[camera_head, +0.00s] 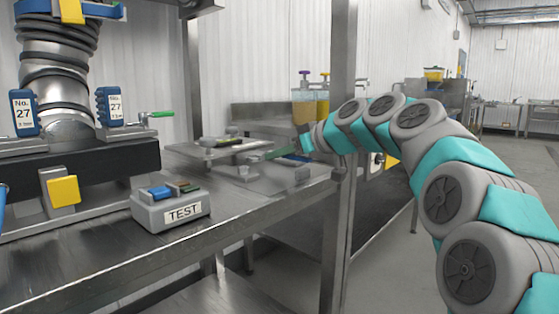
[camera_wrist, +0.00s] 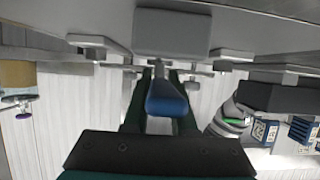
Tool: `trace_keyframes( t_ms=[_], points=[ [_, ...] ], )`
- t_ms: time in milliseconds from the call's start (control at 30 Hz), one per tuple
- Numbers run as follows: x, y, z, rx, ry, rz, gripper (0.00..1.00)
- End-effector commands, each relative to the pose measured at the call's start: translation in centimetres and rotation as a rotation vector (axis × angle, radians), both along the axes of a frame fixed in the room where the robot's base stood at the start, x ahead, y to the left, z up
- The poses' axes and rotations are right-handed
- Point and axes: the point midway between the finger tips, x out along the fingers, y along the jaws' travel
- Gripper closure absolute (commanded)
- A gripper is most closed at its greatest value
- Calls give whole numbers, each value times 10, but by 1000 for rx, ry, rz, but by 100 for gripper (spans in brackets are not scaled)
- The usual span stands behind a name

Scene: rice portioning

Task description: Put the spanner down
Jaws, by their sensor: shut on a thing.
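My gripper (camera_head: 270,155) reaches in from the right, low over the steel bench's far part. In the wrist view its dark green fingers (camera_wrist: 162,75) are shut on a blue-ended tool, which I take to be the spanner (camera_wrist: 167,98). A blue bit of it seems to show beside the fingers in the head view (camera_head: 297,158). Its far end is hard to make out. A grey block (camera_wrist: 172,33) lies just beyond the fingertips; I cannot tell whether the spanner touches anything.
A grey fixture (camera_head: 220,150) with small parts stands left of my gripper. A grey TEST box (camera_head: 172,213) stands nearer on the bench (camera_head: 130,260). A steel post (camera_head: 341,220) rises close to my arm. Bottles with yellow contents (camera_head: 304,107) stand behind. Bare bench lies right of the TEST box.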

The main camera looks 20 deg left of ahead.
Motion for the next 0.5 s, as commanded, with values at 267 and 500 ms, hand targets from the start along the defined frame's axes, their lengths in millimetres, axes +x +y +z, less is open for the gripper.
trace_keyframes(
  t_ms=[267,500],
  points=[
    [-1,0,-13,1,-2,-1,100],
    [0,0,-17,2,-1,-1,100]
  ],
)
